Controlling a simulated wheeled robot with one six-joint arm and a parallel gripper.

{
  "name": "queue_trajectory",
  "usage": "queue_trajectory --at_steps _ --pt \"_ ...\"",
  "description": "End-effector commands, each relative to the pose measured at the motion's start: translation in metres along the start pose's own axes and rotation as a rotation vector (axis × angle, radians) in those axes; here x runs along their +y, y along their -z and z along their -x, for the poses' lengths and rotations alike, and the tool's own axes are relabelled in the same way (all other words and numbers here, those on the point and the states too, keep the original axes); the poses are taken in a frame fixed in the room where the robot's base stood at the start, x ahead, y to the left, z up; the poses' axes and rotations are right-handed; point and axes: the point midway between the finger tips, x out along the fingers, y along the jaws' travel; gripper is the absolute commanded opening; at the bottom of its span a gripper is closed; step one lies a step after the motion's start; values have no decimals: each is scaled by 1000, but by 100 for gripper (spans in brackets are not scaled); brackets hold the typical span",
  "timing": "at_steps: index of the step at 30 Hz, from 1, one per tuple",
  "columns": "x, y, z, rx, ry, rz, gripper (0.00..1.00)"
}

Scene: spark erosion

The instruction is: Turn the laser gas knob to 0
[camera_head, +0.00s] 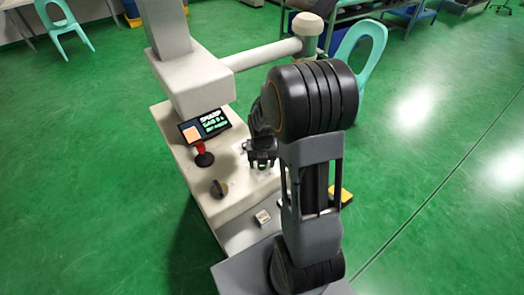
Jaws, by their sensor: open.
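A dark round knob (219,188) sits on the sloping top of the beige machine (192,160), near its front left. Its label and setting are too small to read, so I cannot tell if it is the laser gas knob. My gripper (262,164) is open and points down over the right part of the machine top, right of and farther back than this knob. Small pale marks show on the panel by the fingers. My gripper and arm hide part of that panel, and I cannot tell whether the fingers touch anything.
A red-handled lever (203,154) on a black base stands behind the dark knob, in front of a small display (205,126). A white switch (263,217) is on the machine's front. A beige column with a horizontal arm (265,53) rises behind.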

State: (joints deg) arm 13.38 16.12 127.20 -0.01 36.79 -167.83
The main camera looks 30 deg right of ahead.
Motion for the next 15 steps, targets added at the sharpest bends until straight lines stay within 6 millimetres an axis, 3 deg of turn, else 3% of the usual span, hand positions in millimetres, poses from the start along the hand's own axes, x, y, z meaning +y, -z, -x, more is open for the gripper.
queue_trajectory --at_steps 15 --pt "0 -1 99 -7 -1 1 61"
